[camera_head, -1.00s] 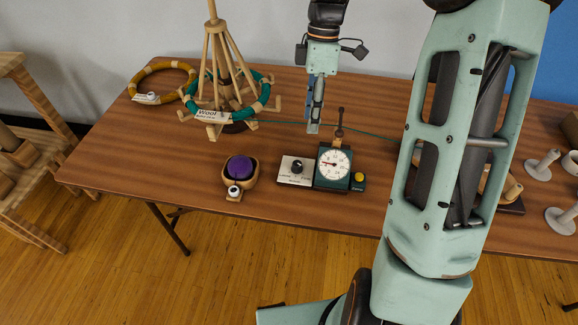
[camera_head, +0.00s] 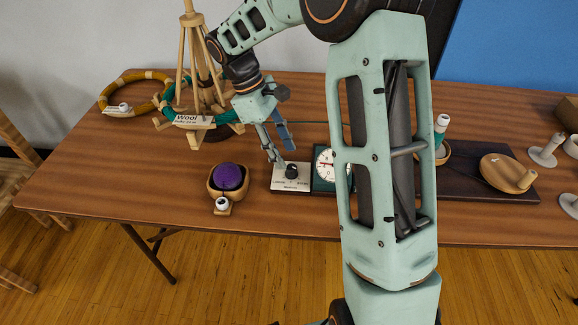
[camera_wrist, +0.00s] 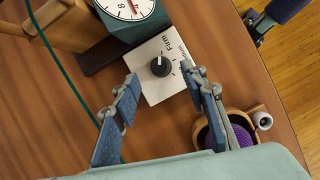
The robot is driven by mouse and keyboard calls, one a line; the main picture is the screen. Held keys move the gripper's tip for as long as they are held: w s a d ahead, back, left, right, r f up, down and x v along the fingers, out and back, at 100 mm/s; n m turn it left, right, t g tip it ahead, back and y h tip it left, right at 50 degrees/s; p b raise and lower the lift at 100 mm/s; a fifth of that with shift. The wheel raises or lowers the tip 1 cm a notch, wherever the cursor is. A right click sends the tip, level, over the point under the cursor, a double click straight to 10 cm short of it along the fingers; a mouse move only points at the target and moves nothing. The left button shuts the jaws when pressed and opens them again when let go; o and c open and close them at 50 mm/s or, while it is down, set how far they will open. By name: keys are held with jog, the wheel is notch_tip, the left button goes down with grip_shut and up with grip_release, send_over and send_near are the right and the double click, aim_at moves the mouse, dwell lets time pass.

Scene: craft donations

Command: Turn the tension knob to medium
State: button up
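The tension knob (camera_head: 291,171) is a small black round knob on a white labelled plate (camera_head: 277,186), beside the dial gauge. In the wrist view the knob (camera_wrist: 160,66) has a white mark on its upper part, pointing roughly toward the gauge. "Firm" is readable on the plate (camera_wrist: 158,92); a smaller word at its edge is hard to read there. My gripper (camera_head: 283,155) is open just above the knob. In the wrist view its fingers (camera_wrist: 165,82) are spread to the left and right of the knob, with nothing between them and no visible contact.
The green gauge (camera_head: 322,183) stands against the plate's right, partly behind my arm. A purple ball in a wooden bowl (camera_head: 214,190) sits to the left. A wooden yarn stand (camera_head: 190,60) with a green skein is behind. A green strand crosses the table.

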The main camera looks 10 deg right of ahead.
aim_at(291, 166)
jog(key=shift+b+x, duration=0.35)
jog(key=shift+x, duration=2.05)
grip_shut()
jog(key=shift+w+r, duration=0.1)
jog(key=shift+r+m+g+p, duration=0.1)
jog(key=shift+m+g+p, duration=0.2)
jog(key=shift+m+p, duration=0.7)
jog(key=m+p, duration=0.1)
jog(key=m+y+p, duration=0.1)
jog(key=m, duration=0.1)
jog(key=shift+w+d+m+g+y, duration=0.1)
jog(key=shift+m+g+y, duration=0.2)
jog(key=shift+g, duration=0.1)
jog(key=m+y+p, duration=0.2)
jog(key=m+p, duration=0.1)
jog(key=m, duration=0.3)
jog(key=shift+w+d, duration=0.1)
jog(key=shift+d, duration=0.05)
